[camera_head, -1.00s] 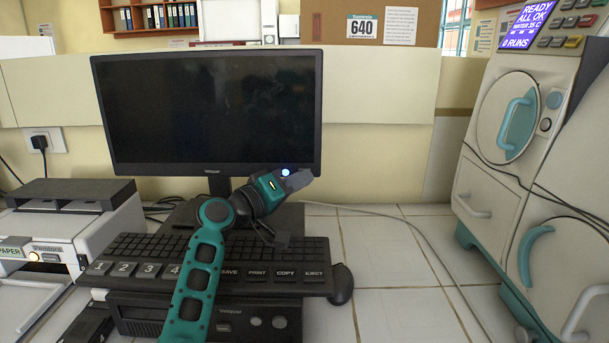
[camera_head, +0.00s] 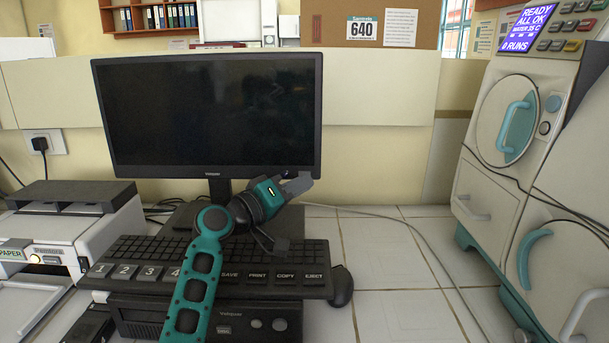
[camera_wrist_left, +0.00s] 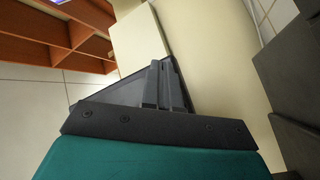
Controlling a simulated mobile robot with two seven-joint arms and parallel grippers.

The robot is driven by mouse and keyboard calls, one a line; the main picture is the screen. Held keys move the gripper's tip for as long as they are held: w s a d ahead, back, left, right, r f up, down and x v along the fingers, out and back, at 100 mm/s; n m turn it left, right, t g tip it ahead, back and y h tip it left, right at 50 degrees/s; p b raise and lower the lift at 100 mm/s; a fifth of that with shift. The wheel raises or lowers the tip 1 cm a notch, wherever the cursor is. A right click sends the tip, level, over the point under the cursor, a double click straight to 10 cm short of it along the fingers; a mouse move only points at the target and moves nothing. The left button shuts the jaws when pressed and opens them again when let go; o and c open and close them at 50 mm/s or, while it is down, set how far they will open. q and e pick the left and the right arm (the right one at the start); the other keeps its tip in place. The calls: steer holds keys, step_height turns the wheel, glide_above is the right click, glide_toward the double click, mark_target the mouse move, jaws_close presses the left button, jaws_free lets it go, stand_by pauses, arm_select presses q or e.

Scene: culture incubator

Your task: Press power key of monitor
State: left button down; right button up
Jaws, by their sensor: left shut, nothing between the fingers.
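The monitor (camera_head: 205,110) stands on the desk with a dark screen. Its power key is hard to make out; a dim bluish spot shows on the lower right bezel, just above my left gripper. My left gripper (camera_head: 304,181) is shut and empty, with its fingers at the monitor's lower right corner. I cannot tell whether they touch the bezel. In the left wrist view the closed fingers (camera_wrist_left: 165,85) overlap a dark panel that looks like the monitor (camera_wrist_left: 122,92). My right gripper is not in view.
A keyboard (camera_head: 262,251) with large labelled keys lies below the monitor, with a mouse (camera_head: 341,286) at its right. A printer (camera_head: 65,225) stands at left. A white cabinet (camera_head: 508,110) stands at right. The tiled surface (camera_head: 390,255) between is clear except for a cable.

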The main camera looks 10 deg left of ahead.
arm_select(q)
steer(key=shift+s, duration=0.1)
steer(key=s+p, duration=0.1)
steer(key=s, duration=0.1)
steer(key=s+d+p, duration=0.1)
steer(key=s, duration=0.1)
steer(key=shift+s, duration=0.35)
stand_by(0.6)
